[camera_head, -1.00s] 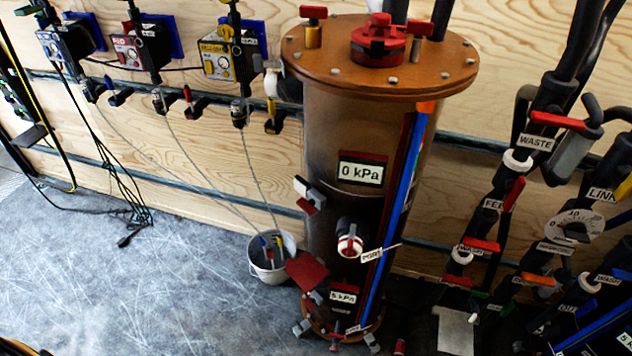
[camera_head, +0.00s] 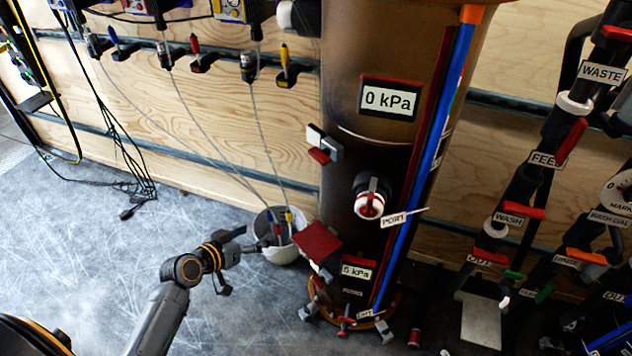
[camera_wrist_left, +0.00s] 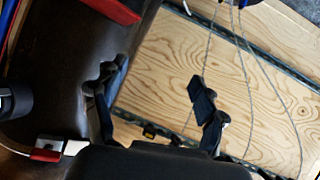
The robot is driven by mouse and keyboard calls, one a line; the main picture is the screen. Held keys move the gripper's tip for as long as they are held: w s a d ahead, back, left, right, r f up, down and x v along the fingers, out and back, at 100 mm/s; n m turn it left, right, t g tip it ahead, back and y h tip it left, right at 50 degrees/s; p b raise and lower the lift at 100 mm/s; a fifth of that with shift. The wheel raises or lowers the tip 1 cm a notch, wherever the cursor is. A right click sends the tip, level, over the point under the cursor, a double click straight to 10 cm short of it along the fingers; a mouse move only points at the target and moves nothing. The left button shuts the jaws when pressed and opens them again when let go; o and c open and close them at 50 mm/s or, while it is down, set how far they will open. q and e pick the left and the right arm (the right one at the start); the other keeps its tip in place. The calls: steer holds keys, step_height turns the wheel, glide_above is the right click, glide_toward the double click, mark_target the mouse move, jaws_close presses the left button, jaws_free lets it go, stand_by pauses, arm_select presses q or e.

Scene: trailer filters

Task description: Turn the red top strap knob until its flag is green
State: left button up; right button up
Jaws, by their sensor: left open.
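On the left side of the brown tank (camera_head: 345,100), the top strap fitting (camera_head: 324,144) shows a grey-white body with a small red piece (camera_head: 319,156) below it. In the left wrist view this red piece (camera_wrist_left: 46,154) is at the lower left, outside the jaws. Its knob is too small to tell apart from the flag. My left gripper (camera_head: 236,260) is open and empty, left of the tank and below the fitting in the head view. In the left wrist view its fingers (camera_wrist_left: 155,98) stand apart, with tank edge and plywood behind them. My right gripper is not in view.
A red plate (camera_head: 318,243) juts from the tank's lower left. A white bucket (camera_head: 284,254) with tools stands behind my left gripper. A port valve (camera_head: 371,196) sticks out of the tank's front. Thin lines hang to the bucket.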

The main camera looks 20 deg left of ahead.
arm_select(q)
step_height(320, 180, up, 13)
steer(key=d+m+t+h+b, duration=0.3)
steer(key=m+h+b, duration=0.2)
steer(key=m+h, duration=0.1)
steer(key=m, duration=0.1)
glide_toward(315, 159)
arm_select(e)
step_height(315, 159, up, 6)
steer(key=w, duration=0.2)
arm_select(q)
steer(key=p+x, duration=0.1)
steer(key=x, duration=0.8)
steer(key=shift+w+d+p, duration=0.1)
steer(key=shift+w+p, duration=0.15)
steer(key=shift+p, duration=0.05)
steer(key=shift+w+d, duration=0.2)
steer(key=shift+w, duration=0.15)
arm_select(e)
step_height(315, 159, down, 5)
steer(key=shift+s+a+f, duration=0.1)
arm_select(q)
steer(key=c, duration=1.2)
steer(key=shift+o, duration=0.2)
